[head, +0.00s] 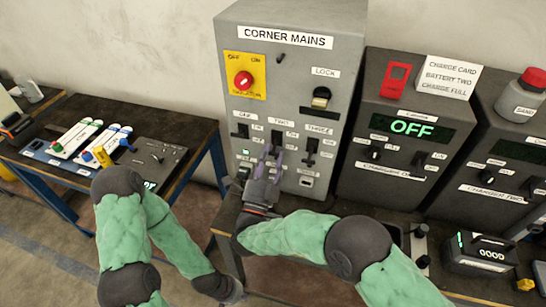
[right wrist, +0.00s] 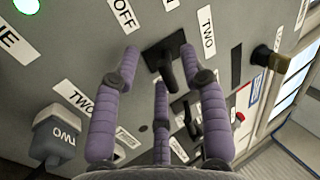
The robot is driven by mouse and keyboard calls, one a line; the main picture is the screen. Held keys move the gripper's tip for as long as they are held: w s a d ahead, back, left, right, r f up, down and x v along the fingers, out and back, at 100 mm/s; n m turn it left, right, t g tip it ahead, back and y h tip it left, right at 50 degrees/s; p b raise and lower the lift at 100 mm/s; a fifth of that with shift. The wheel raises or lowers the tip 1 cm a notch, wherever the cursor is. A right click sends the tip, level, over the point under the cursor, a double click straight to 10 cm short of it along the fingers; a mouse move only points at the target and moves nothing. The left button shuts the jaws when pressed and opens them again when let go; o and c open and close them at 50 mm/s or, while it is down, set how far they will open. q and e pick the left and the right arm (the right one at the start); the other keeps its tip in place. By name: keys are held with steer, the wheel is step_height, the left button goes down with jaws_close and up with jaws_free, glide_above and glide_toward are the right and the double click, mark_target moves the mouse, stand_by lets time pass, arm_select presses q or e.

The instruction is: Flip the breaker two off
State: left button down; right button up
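The grey CORNER MAINS cabinet (head: 350,55) carries a row of black breakers labelled ONE, TWO and THREE. Breaker two (head: 278,137) is the middle one. In the right wrist view its black lever (right wrist: 165,68) sits beside a TWO label (right wrist: 207,32), with an OFF label (right wrist: 123,14) nearby. I cannot tell its position for sure. My right gripper (head: 268,152) is just below breaker two. Its purple fingers (right wrist: 158,75) are spread, with the lever between them and no clear contact. My left gripper (head: 232,290) hangs low near the floor; its fingers are unclear.
Breaker one (head: 241,131) and breaker three (head: 312,147) flank breaker two closely. A red button on a yellow plate (head: 244,77) and a lock (head: 321,98) sit above. A grey TWO plug (right wrist: 60,137) is below. A charger reading OFF (head: 411,128) stands right.

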steer(key=v, duration=1.2)
steer(key=shift+d, duration=0.2)
stand_by(0.4)
